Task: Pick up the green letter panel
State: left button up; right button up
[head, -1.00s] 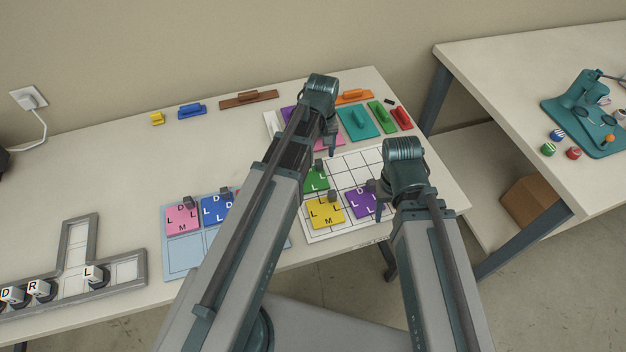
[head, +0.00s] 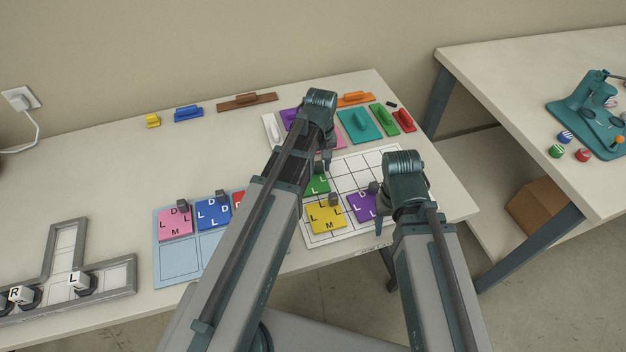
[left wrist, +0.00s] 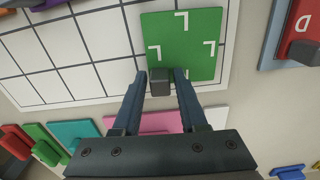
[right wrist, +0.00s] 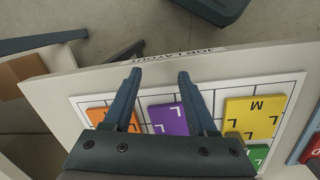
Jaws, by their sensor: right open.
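The green letter panel (head: 312,186) with white L marks lies on the white grid board (head: 375,160), partly hidden by my left arm in the head view. The left wrist view shows the panel (left wrist: 200,45) more fully, with a dark grey knob (left wrist: 160,82) at its edge. My left gripper (left wrist: 160,78) is at the panel, one finger on each side of the knob. The fingers sit close to it, and I cannot tell whether they press on it. My right gripper (right wrist: 158,75) is open and empty near the board's right side, by the purple panel (right wrist: 168,118).
A yellow panel (head: 326,217) lies beside the green one. An orange panel (right wrist: 97,112) shows in the right wrist view. A blue tray (head: 180,262) holds pink and blue panels at left. Several handled blocks, such as a teal one (head: 358,126), line the back.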

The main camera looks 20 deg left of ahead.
pick_arm(q)
grip_shut()
dwell(1.1)
